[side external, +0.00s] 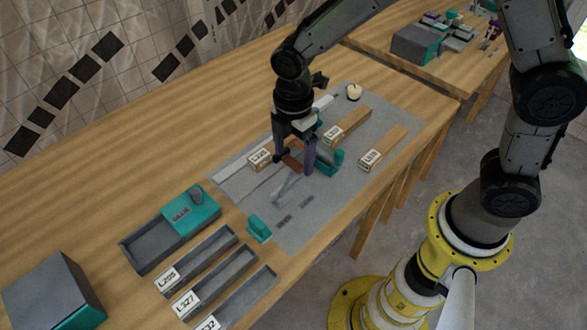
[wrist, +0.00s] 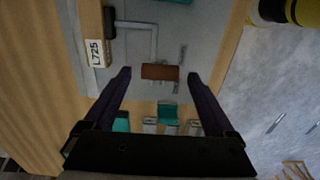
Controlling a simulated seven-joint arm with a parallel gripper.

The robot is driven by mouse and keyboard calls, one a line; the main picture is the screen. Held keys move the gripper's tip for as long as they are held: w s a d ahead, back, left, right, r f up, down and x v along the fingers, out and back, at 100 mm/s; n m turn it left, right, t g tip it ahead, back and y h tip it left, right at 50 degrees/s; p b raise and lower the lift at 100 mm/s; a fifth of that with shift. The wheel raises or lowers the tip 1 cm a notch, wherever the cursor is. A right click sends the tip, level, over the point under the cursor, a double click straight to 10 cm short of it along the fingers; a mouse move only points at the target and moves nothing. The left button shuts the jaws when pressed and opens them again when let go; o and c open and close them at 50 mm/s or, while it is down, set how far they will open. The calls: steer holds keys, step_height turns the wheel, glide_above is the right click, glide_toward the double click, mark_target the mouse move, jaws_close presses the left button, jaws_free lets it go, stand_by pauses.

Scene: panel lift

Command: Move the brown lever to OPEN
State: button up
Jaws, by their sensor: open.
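The brown lever (side external: 292,160) is on the grey panel (side external: 238,172), partly hidden by my gripper in the side external view. In the wrist view the brown lever (wrist: 160,72) shows as a short bar crosswise between my fingertips. My gripper (side external: 295,166) is open and low over the panel, with a finger on each side of the lever. In the wrist view my gripper (wrist: 158,80) has a gap between each finger and the lever; contact cannot be told. Small dark marks (side external: 284,219) lie on the panel; I cannot read OPEN on any.
A block labelled L725 (side external: 259,160) stands close to my gripper. A teal piece (side external: 328,165) is just right of it, and another teal piece (side external: 259,229) is near the panel's front edge. Wooden bars (side external: 383,147) lie right. Grey trays (side external: 215,282) and a teal-lidded box (side external: 191,212) stand left.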

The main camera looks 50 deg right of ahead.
mark_target(288, 178)
steer(key=shift+f, duration=2.75)
steer(key=shift+c, duration=0.3)
jaws_close()
